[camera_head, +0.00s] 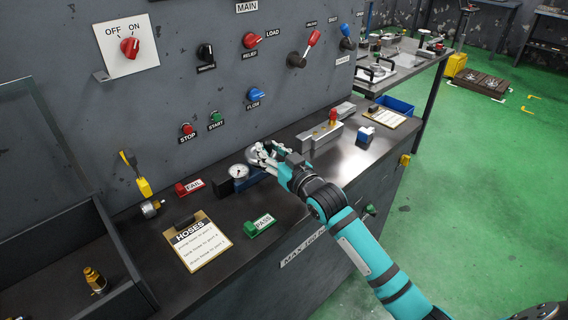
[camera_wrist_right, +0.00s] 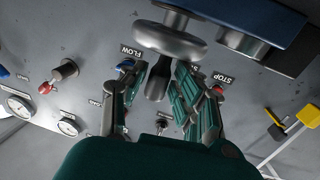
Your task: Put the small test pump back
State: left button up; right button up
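The small test pump (camera_head: 250,181) is a blue body with a round white gauge on the dark bench, behind the green PASS block. In the right wrist view its blue body (camera_wrist_right: 270,32) fills the top right, with a metal disc beside it. My right gripper (camera_head: 267,153) is at the pump's right end and partly hides it. In the right wrist view the fingers (camera_wrist_right: 160,72) are spread apart, with a dark rounded part between them. I see slight gaps beside it, and contact is unclear. My left gripper is out of view.
A HOSES clipboard (camera_head: 197,242), red FAIL block (camera_head: 188,187) and green PASS block (camera_head: 260,226) lie nearby. A metal block with a red knob (camera_head: 320,134) stands further right. The control panel (camera_head: 225,60) rises behind. An open dark tray (camera_head: 70,265) is at left.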

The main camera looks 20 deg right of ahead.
jog(key=v, duration=0.9)
jog(key=shift+s, duration=0.2)
